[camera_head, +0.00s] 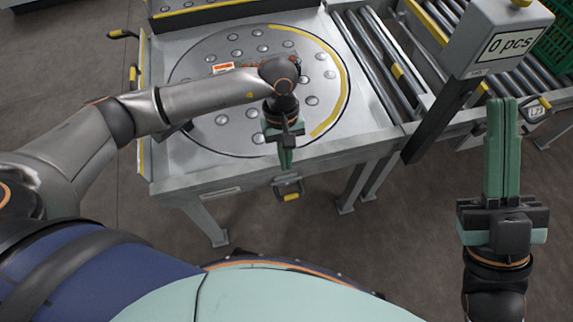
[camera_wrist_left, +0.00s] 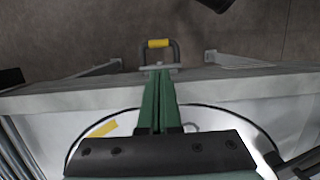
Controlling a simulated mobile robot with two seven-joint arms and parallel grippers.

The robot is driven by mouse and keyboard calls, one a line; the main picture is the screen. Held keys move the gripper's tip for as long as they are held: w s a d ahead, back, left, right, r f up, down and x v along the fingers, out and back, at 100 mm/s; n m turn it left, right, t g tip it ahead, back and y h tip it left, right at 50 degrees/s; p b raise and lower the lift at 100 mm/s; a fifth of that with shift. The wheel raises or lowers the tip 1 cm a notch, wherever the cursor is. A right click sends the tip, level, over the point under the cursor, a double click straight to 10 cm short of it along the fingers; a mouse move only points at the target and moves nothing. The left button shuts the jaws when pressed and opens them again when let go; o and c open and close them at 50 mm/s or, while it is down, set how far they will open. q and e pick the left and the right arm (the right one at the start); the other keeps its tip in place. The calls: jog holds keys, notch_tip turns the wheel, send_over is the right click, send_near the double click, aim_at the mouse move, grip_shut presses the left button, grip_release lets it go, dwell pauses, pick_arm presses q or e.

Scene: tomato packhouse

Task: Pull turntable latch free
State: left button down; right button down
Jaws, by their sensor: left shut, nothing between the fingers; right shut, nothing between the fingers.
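The turntable (camera_head: 200,103) is a round metal plate with ball studs and a yellow arc, set in a grey table. A latch handle with a yellow grip (camera_head: 291,197) sticks out below the table's front edge. It also shows in the left wrist view as a dark loop with a yellow bar (camera_wrist_left: 158,43). My left gripper (camera_head: 287,168) is shut, its green fingers pointing down at the table's front edge, just above the handle. In the left wrist view the fingertips (camera_wrist_left: 160,72) end close to the handle's base; contact cannot be told. My right gripper (camera_head: 503,100) is shut and empty at the right, away from the latch.
Roller conveyors (camera_head: 375,65) adjoin the table on the right. A grey post with a "0 pcs" display (camera_head: 500,45) stands there, with a green crate (camera_head: 556,45) behind. Another yellow-gripped handle (camera_head: 122,34) is at the table's far left corner. Floor in front is open.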

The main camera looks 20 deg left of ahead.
aim_at(288, 183)
pick_arm(q)
jog(key=b+x, duration=0.1)
jog(key=x, duration=0.7)
jog(key=shift+f+b, duration=0.25)
jog(key=shift+b, duration=0.15)
pick_arm(e)
jog(key=shift+s+a+f+y, duration=0.1)
jog(key=shift+s+f+y, duration=0.25)
jog(key=shift+f+y, duration=0.15)
pick_arm(q)
jog(key=shift+s+d+p, duration=0.25)
jog(key=shift+s+d, duration=0.45)
jog(key=shift+s, duration=0.3)
jog(key=shift+s+d+p, duration=0.25)
jog(key=shift+s+d, duration=0.4)
jog(key=shift+s, duration=0.35)
pick_arm(e)
jog(key=shift+r+n, duration=0.4)
jog(key=shift+r, duration=0.1)
pick_arm(q)
jog(key=shift+r, duration=0.15)
pick_arm(e)
jog(key=shift+r, duration=0.1)
